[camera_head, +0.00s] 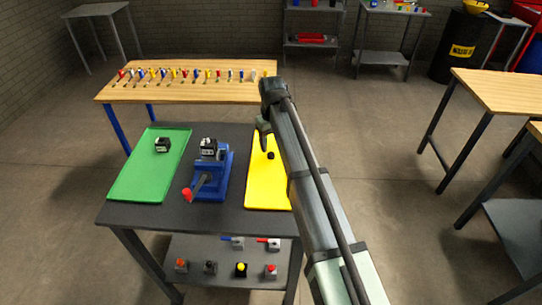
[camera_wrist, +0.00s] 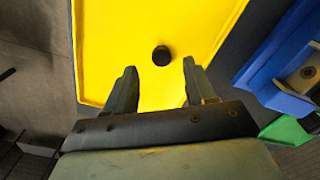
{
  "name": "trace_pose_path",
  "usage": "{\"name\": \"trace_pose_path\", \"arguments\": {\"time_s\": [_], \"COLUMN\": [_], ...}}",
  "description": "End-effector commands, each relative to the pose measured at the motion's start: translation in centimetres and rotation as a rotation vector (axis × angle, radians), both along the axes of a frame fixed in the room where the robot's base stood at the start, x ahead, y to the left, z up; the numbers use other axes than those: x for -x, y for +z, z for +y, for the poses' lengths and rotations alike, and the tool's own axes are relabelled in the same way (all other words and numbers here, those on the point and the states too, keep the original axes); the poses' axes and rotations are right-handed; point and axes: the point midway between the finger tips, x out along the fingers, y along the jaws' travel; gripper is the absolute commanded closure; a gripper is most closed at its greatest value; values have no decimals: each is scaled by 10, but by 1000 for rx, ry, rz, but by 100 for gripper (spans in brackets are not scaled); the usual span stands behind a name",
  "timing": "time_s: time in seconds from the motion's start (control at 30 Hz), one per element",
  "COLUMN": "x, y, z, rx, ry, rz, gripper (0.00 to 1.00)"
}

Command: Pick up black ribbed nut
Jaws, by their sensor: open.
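The black ribbed nut (camera_wrist: 162,55) lies on the yellow tray (camera_wrist: 115,35). In the head view the nut (camera_head: 270,156) is a small dark spot on the yellow tray (camera_head: 262,190), just left of my arm. My gripper (camera_wrist: 158,78) is open and empty above the tray. In the wrist view the nut shows a little beyond the fingertips, roughly between their lines, apart from both fingers. In the head view my gripper (camera_head: 264,135) hangs over the tray's upper part, and my arm covers the tray's right side.
A blue vise (camera_head: 213,175) with a red-tipped handle holds a dark and pale block (camera_head: 208,149). A green tray (camera_head: 130,180) at left carries a similar block (camera_head: 163,145). A wooden bench (camera_head: 200,92) with several screwdriver-like tools stands behind.

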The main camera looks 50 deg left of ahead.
Motion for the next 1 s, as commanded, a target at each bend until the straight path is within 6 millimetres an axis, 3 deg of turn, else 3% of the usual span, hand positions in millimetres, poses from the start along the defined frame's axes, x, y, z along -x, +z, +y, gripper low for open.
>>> {"name": "trace_pose_path", "arguments": {"time_s": [0.3,0.57,1.0], "x": [2,2,2], "y": [-40,-42,-42], "z": [-1,-1,-1], "rx": [2,0,1], "ry": [-1,-1,0], "rz": [1,0,0], "gripper": [45,45,87]}}
